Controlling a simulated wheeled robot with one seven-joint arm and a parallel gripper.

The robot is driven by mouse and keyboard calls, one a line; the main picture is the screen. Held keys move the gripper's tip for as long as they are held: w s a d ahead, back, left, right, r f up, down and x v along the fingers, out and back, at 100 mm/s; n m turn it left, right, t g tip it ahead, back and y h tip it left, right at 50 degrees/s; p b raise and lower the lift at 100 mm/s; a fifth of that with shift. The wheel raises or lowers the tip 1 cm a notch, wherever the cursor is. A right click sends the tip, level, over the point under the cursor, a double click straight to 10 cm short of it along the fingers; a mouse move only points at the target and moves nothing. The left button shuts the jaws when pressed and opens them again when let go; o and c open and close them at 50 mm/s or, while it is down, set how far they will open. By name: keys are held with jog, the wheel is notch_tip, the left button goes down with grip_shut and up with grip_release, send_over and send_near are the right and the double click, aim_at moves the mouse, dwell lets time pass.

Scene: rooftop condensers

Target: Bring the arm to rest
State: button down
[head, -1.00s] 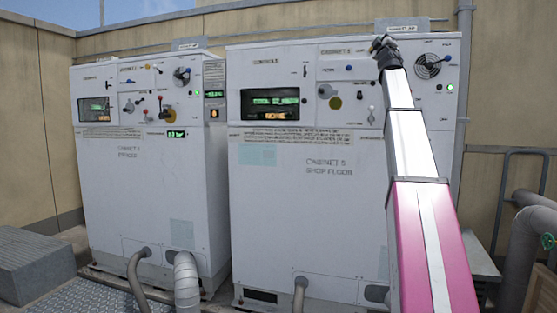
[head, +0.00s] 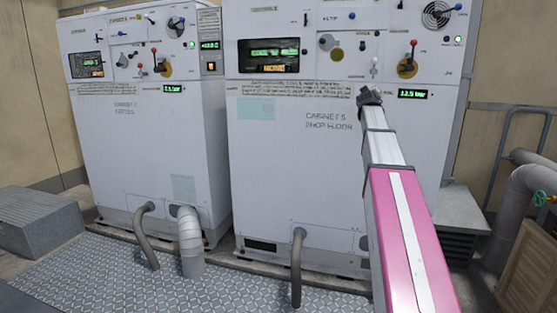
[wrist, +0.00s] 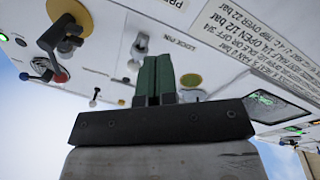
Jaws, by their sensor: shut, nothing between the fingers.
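My arm reaches up from the lower right in the head view, with its pink and white links in front of the right cabinet (head: 300,180). My gripper (head: 371,94) is at the lower edge of that cabinet's control panel, below a small knob. In the wrist view my gripper (wrist: 157,62) shows two green fingers pressed together, with nothing between them. The panel is behind the fingers, seen tilted. I cannot tell the exact gap between fingertips and panel.
A red-handled lever (head: 411,57) is right of my gripper, above a green display (head: 412,94). The left cabinet (head: 150,140) stands beside. Pipes (head: 190,240) rise from the metal floor plate (head: 110,280). A grey block (head: 38,232) sits left; thick piping (head: 530,180) is right.

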jog(key=s+a+f+m+g+y, duration=0.1)
jog(key=s+a+f+g, duration=0.25)
jog(key=f, duration=0.95)
jog(key=s+a+f+g+y, duration=0.1)
jog(key=s+a+f+g, duration=0.3)
jog(key=f, duration=1)
jog(key=s+a+f+m+g+y, duration=0.15)
jog(key=s+f, duration=0.35)
jog(key=f, duration=0.8)
jog(key=s+a+f+g+y, duration=0.1)
jog(key=s+a+f+g, duration=0.3)
jog(key=s+f, duration=0.8)
jog(key=s+a+f+g+y, duration=0.2)
jog(key=s+a+f+g, duration=0.2)
jog(key=s+a+f, duration=0.3)
jog(key=s+f, duration=0.4)
jog(key=s, duration=0.4)
jog(key=shift+s+a+f+g, duration=0.3)
jog(key=shift+f+g, duration=0.05)
jog(key=shift+g, duration=0.05)
jog(key=shift+s+r, duration=0.3)
jog(key=shift+r, duration=0.15)
